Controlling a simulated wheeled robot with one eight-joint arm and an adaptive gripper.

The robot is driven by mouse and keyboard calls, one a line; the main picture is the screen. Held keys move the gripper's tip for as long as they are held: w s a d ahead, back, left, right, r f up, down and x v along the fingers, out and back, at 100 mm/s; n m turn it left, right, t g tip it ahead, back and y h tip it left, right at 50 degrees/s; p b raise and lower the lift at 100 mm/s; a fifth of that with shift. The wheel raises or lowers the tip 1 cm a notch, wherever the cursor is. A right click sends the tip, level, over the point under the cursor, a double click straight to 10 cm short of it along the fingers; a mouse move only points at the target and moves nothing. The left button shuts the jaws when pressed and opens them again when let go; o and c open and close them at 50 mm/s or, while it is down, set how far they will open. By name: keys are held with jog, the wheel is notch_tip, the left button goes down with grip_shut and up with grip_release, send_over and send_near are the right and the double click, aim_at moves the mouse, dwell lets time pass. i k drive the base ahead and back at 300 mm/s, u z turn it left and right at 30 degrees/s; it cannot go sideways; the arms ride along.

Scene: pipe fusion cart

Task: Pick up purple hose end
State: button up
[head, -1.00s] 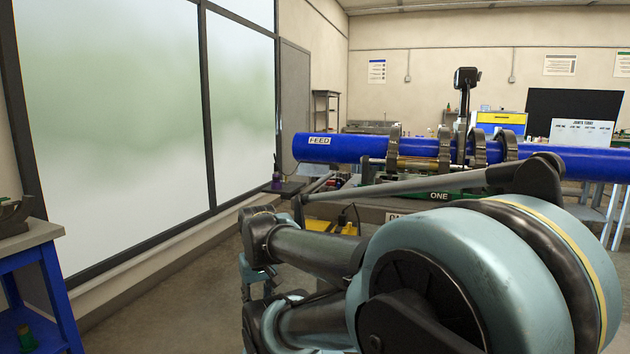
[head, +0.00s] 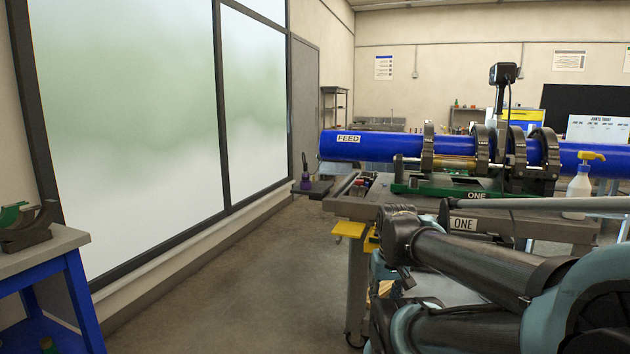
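My arm's links fill the lower right, in front of the cart's lower part.
The blue FEED pipe (head: 375,146) lies in dark clamps on the cart (head: 370,208). A spray bottle (head: 579,190) stands at right. A blue-framed bench (head: 45,245) is at left. Open floor (head: 220,285) lies between the bench and the cart.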

aim_at(305, 178)
jog(key=z, duration=0.1)
jog(key=i, duration=1)
jog(key=u, duration=0.1)
